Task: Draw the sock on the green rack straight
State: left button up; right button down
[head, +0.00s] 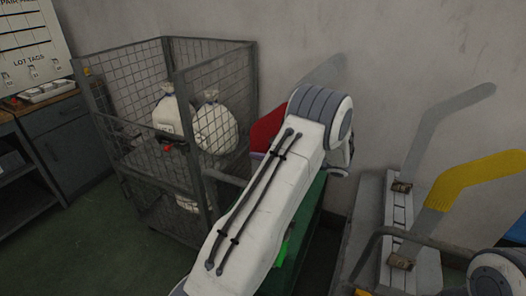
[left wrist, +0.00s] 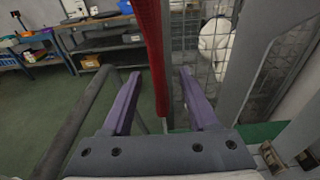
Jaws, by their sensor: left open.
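A red sock (head: 267,129) is partly seen in the head view, behind my left arm, which hides most of it. A bare grey board end (head: 325,73) rises above it. The green rack (head: 309,216) shows below, to the right of my arm. In the left wrist view the red sock (left wrist: 154,50) runs down as a narrow upright strip between the two purple fingers of my left gripper (left wrist: 160,73). The fingers are wide apart, with a gap on each side of the sock. My right gripper is out of view.
A wire cage cart (head: 205,75) with white sacks (head: 215,127) stands left of the rack. At right, a grey rack (head: 370,215) carries a bare grey board (head: 440,125) and a yellow sock (head: 465,178). A drawer bench (head: 60,135) stands far left.

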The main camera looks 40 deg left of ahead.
pick_arm(q)
jog(key=f+p+v, duration=0.1)
jog(key=v, duration=0.8)
dwell(0.3)
jog(key=s+d+r+n+t+h+p, duration=0.2)
jog(key=s+d+h, duration=0.6)
jog(key=s+d, duration=0.6)
jog(key=s+d+r+n+t+h+p, duration=0.2)
jog(key=s+d+r+n+h+p, duration=0.3)
jog(key=s+d+h, duration=0.4)
jog(key=s+d+r+n, duration=0.1)
jog(key=s+d, duration=0.5)
jog(key=s, duration=0.1)
jog(key=shift+r, duration=0.3)
